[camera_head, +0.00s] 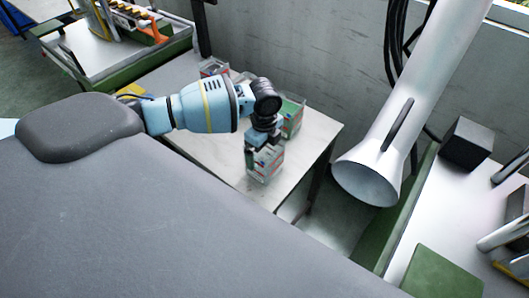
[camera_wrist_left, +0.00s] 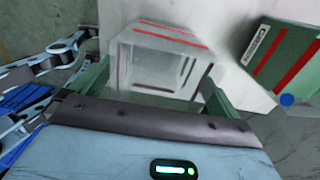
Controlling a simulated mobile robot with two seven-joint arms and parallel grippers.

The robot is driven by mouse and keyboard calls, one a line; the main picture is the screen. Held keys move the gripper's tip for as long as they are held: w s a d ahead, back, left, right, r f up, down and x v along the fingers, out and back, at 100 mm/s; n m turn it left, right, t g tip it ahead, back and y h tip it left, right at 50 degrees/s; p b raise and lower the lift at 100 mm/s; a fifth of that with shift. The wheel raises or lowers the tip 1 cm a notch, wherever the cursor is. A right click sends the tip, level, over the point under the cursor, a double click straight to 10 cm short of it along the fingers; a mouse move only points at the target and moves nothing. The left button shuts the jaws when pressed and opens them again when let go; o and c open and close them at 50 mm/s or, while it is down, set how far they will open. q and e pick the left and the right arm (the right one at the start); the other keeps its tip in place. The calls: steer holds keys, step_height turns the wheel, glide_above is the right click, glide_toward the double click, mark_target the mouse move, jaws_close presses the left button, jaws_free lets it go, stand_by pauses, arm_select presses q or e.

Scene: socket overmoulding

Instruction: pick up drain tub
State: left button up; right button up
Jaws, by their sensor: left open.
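The drain tub appears to be a clear, box-shaped tub (camera_head: 265,167) with red markings near the front edge of the pale table, below my left gripper (camera_head: 262,139). In the left wrist view the tub (camera_wrist_left: 165,62) shows its open, see-through inside and a red stripe. It lies between the two green fingers of the left gripper (camera_wrist_left: 155,88). The fingers are open, one on each side. Whether they touch its walls cannot be told. The lower wall of the tub is hidden behind the gripper body. My right gripper is not in view.
A green container (camera_head: 291,116) stands close behind the gripper; in the wrist view a green box with red stripes (camera_wrist_left: 285,58) is at right. Another small tub (camera_head: 213,68) is farther back. A white lamp-like hood (camera_head: 372,172) hangs right of the table (camera_head: 218,157).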

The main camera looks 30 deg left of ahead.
arm_select(q)
steer(key=shift+c, duration=0.3)
steer(key=c, duration=1.1)
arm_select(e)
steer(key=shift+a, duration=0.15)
arm_select(q)
steer(key=shift+r, duration=0.15)
steer(key=s+r, duration=0.1)
steer(key=s, duration=0.4)
steer(key=s+r, duration=0.2)
steer(key=s, duration=0.3)
steer(key=s+r+p, duration=0.1)
steer(key=s, duration=0.5)
steer(key=shift+a+r, duration=0.15)
steer(key=shift+r, duration=0.25)
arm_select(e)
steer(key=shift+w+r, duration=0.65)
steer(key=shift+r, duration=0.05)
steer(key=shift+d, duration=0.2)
